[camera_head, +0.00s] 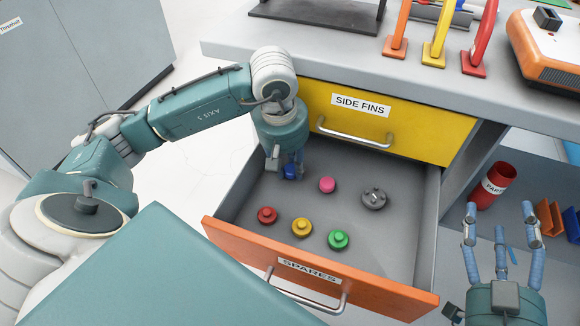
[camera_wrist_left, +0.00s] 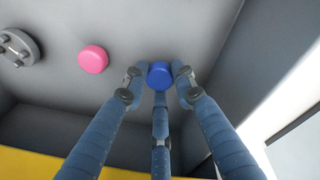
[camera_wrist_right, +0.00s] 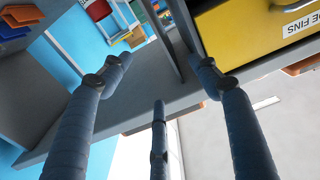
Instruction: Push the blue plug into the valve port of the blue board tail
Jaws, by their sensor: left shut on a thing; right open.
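The blue plug (camera_head: 290,172) is in the open spares drawer (camera_head: 262,197), at its back left. My left gripper (camera_head: 287,168) reaches down into the drawer with its fingers shut on the blue plug. In the left wrist view the blue plug (camera_wrist_left: 160,75) shows between the fingertips. I cannot tell whether it still touches the drawer floor. My right gripper (camera_head: 502,225) is open and empty, to the right of the drawer. In the right wrist view its fingers (camera_wrist_right: 160,90) are spread with nothing between them. The blue board tail and its valve port are not clearly in view.
The drawer also holds pink (camera_head: 327,185), red (camera_head: 267,215), yellow (camera_head: 302,227) and green (camera_head: 338,240) plugs and a grey round part (camera_head: 373,199). The shut yellow side fins drawer (camera_head: 400,125) is just above.

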